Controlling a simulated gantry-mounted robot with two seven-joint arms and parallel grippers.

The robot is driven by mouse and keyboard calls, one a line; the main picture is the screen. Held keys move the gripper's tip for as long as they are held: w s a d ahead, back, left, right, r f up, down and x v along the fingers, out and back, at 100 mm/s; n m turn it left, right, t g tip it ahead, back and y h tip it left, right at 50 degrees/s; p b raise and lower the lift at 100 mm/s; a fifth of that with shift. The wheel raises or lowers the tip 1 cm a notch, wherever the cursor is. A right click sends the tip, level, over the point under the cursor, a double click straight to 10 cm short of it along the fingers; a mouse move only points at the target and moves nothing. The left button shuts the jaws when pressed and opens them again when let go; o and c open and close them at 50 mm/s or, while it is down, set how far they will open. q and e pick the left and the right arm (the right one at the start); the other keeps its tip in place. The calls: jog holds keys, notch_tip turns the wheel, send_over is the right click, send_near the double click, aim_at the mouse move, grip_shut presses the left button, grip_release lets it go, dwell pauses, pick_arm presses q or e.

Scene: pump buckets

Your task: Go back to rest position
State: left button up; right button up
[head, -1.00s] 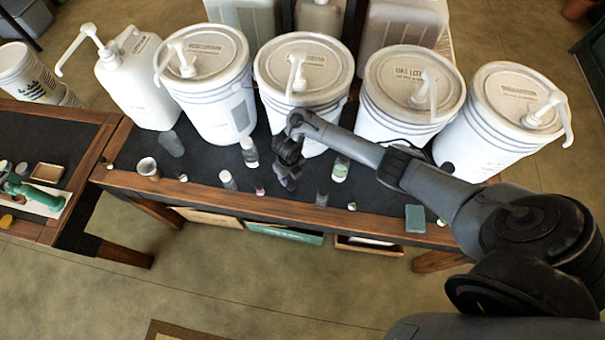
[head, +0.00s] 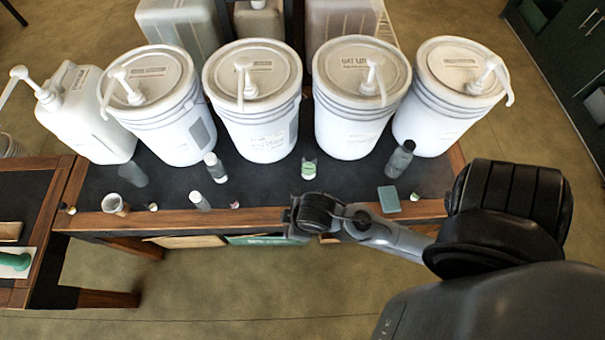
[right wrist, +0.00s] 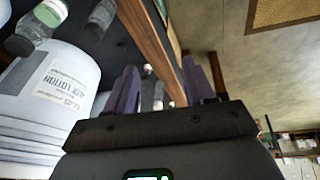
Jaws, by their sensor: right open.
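My right arm reaches in from the right in the head view. Its gripper end (head: 297,215) is over the table's front edge, and its fingers are hard to make out there. In the right wrist view the right gripper (right wrist: 163,85) has its two purple-grey fingers apart, with nothing held between them. It points along the wooden table edge (right wrist: 152,45). A white lotion bucket (right wrist: 45,95) and a green-labelled bottle (right wrist: 38,22) are to the left of the fingers there. My left gripper is in neither current view.
Several white pump buckets (head: 252,100) line the back of the dark table (head: 270,188). Small bottles, including a dark one (head: 400,160), stand in front, with a green sponge (head: 389,200) at right. A white jug (head: 85,115) stands left. Floor in front of the table is open.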

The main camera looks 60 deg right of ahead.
notch_tip(320, 180, up, 12)
jog(key=s+d+m+p, duration=0.1)
jog(key=s+m+p, duration=0.15)
jog(key=p, duration=0.75)
notch_tip(320, 180, down, 44)
jog(key=b, duration=4.3)
jog(key=shift+b, duration=0.4)
jog(key=shift+r, duration=0.1)
